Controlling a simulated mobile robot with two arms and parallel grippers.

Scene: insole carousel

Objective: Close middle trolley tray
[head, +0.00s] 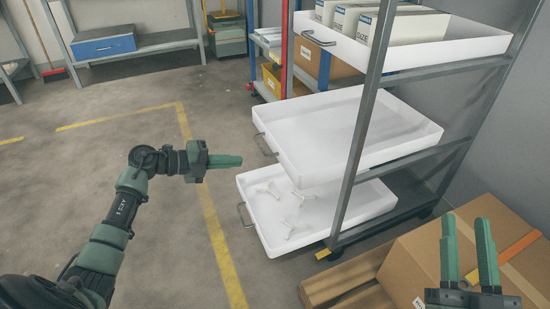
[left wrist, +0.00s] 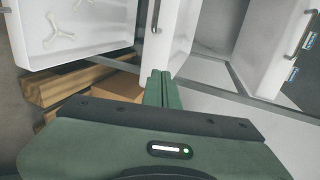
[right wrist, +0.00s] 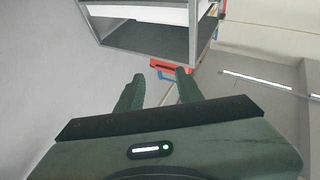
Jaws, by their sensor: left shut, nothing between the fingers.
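The trolley has three white trays on a grey metal frame. The middle tray (head: 350,132) is empty and pulled out to the left, with a metal handle (head: 265,145) on its left end. The lower tray (head: 262,222) is also pulled out and holds several white Y-shaped parts. The top tray (head: 430,53) holds white boxes. My left gripper (head: 240,161) is shut and empty, left of the middle tray's handle and apart from it. The middle tray's handle also shows in the left wrist view (left wrist: 156,17). My right gripper (head: 470,225) is open and empty, in front of the cardboard box.
A cardboard box (head: 425,262) on a wooden pallet (head: 345,280) stands at the lower right, close to the trolley. A trolley post (head: 357,135) stands in front of the trays. The floor left of the trolley is clear. A workbench with a blue case (head: 103,46) is at the back.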

